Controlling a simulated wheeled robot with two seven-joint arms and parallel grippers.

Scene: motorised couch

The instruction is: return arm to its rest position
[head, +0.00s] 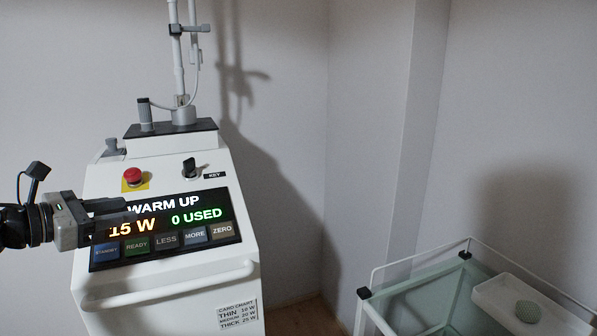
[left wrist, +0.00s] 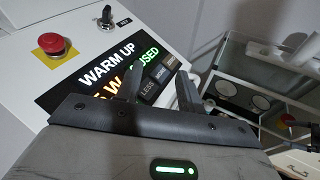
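My left gripper (head: 122,213) comes in from the left in the head view, in front of the left part of the white machine's dark display panel (head: 166,229). Its fingers point right and cover part of the panel's text. In the left wrist view the two dark fingers (left wrist: 160,87) stand apart with nothing between them, so the gripper is open and empty. The panel (left wrist: 97,88) shows behind them, reading "WARM UP". In the head view it also reads "15 W" and "0 USED", above a row of buttons. Whether the fingers touch the panel I cannot tell. My right gripper is in neither view.
A red stop button (head: 132,176) and a black key switch (head: 191,168) sit above the panel. A white handle bar (head: 170,284) runs below. A pole (head: 178,60) rises from the machine's top. A glass-topped cart (head: 420,300) with a white tray (head: 490,290) stands at lower right.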

